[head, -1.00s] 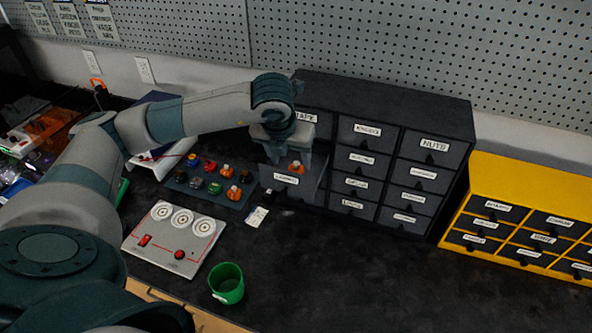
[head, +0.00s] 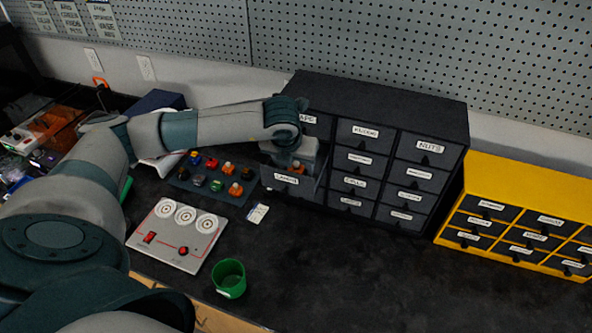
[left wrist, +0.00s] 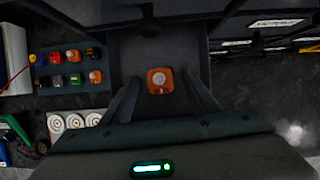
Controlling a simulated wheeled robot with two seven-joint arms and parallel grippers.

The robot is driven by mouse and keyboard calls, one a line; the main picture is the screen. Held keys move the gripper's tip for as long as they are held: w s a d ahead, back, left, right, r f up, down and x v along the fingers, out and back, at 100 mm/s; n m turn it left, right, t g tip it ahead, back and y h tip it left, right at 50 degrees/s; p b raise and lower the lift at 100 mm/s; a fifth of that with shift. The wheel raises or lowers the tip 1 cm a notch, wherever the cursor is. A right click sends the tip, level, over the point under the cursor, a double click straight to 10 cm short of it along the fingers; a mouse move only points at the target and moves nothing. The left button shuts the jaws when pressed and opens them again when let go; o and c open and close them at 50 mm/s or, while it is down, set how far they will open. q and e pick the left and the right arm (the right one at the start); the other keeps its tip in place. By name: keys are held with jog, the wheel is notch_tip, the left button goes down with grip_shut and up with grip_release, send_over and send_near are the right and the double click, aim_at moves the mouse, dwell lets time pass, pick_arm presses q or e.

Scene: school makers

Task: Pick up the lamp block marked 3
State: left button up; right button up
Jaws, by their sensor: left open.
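An orange lamp block with a pale round top (left wrist: 159,80) sits inside the open drawer (left wrist: 130,55) of the dark cabinet. My right gripper is not in view.
A dark tray (head: 232,199) with several coloured blocks lies left of the drawer. A white panel with three round dials (head: 170,251) and a green cup (head: 229,279) stand in front. A yellow drawer unit (head: 520,187) is at right. The front right bench is clear.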

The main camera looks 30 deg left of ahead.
aim_at(297, 171)
pick_arm(q)
jog(key=c, duration=1.1)
jog(key=shift+r, duration=0.1)
jog(key=shift+r+b, duration=0.75)
jog(key=shift+b, duration=0.05)
jog(key=shift+w+d+r+b, duration=0.1)
jog(key=shift+d+r+b, duration=0.1)
jog(key=shift+r+b, duration=0.85)
jog(key=d+r+b, duration=0.1)
jog(key=d+r, duration=0.1)
jog(key=d, duration=0.1)
jog(key=d+r+b, duration=0.1)
jog(key=d+r, duration=0.2)
jog(key=d, duration=0.1)
jog(key=d+r+b, duration=0.2)
jog(key=d, duration=0.2)
jog(key=shift+s+d+r, duration=0.1)
jog(key=shift+s+r, duration=0.05)
jog(key=shift+s, duration=0.05)
